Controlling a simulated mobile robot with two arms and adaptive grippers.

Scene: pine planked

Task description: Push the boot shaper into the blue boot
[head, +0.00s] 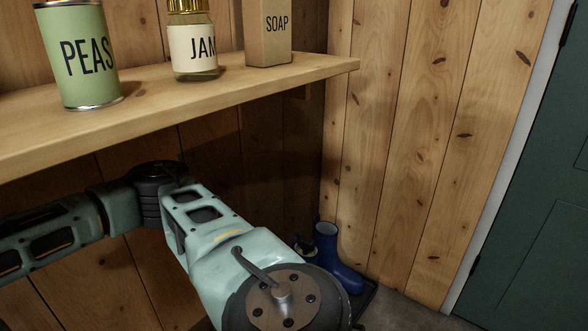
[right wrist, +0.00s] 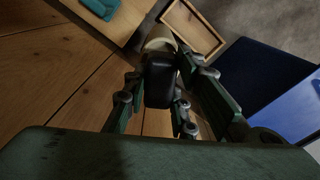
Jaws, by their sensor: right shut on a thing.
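A blue boot (head: 333,255) stands upright on the floor in the corner in the head view, its toe towards the lower right. Part of what looks like a second dark boot (head: 303,246) shows beside it, mostly hidden by my arm. In the right wrist view my right gripper (right wrist: 160,87) is shut on a black block with a pale cream rounded end (right wrist: 161,44), which appears to be the boot shaper. Whether the shaper touches a boot cannot be told. My left gripper is outside the frames.
A wooden shelf (head: 190,98) above my arm bears a PEAS can (head: 78,58), a jar (head: 193,45) and a SOAP box (head: 268,30). A green door (head: 530,220) is at right. The right wrist view shows a wooden frame (right wrist: 190,32) and a large blue shape (right wrist: 270,85), unclear what.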

